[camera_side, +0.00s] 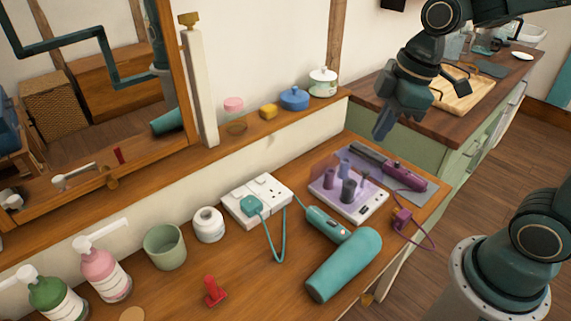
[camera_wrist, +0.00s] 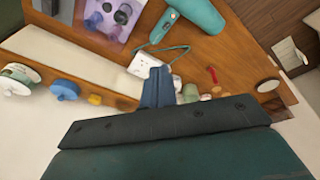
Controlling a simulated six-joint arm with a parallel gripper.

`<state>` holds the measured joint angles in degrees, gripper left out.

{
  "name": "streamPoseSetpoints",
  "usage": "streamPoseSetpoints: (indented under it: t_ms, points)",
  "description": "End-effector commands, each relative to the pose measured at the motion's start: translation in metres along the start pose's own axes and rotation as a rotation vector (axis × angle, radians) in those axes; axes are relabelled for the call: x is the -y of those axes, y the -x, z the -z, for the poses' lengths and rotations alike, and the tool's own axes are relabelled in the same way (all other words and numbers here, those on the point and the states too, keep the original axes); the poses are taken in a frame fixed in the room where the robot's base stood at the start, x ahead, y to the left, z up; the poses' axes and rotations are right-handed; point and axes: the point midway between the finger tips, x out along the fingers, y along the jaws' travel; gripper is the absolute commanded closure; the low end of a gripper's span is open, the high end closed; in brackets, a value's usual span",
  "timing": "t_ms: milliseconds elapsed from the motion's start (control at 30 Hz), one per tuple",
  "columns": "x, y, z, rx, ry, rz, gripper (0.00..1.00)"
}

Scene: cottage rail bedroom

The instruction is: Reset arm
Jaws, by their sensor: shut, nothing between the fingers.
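My gripper (camera_side: 384,124) hangs in the air above the far right end of the wooden dressing table, near the wall. Its fingers are together and hold nothing. It also shows in the wrist view (camera_wrist: 157,88), with the blue fingers close together. My arm reaches in from the upper right in the side view. My gripper is apart from the objects below it.
A teal hair dryer (camera_side: 343,262), a roller set with a purple lid (camera_side: 346,194), and a purple styling tool (camera_side: 376,165) lie on the table. A white socket block (camera_side: 268,190) holds a teal plug. Pots line the shelf (camera_side: 262,132). A wooden counter (camera_side: 440,113) stands behind.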

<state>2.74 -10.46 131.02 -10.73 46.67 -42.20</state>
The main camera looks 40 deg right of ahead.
Motion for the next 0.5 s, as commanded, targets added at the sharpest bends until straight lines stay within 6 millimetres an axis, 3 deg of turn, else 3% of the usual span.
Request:
streamPoseSetpoints:
  t_ms: [200,500]
  points:
    - [0.018,0.03,-0.02,-0.039,-0.228,-0.086,1.0]
    - [0.043,0.059,-0.051,-0.123,-0.549,-0.176,1.0]
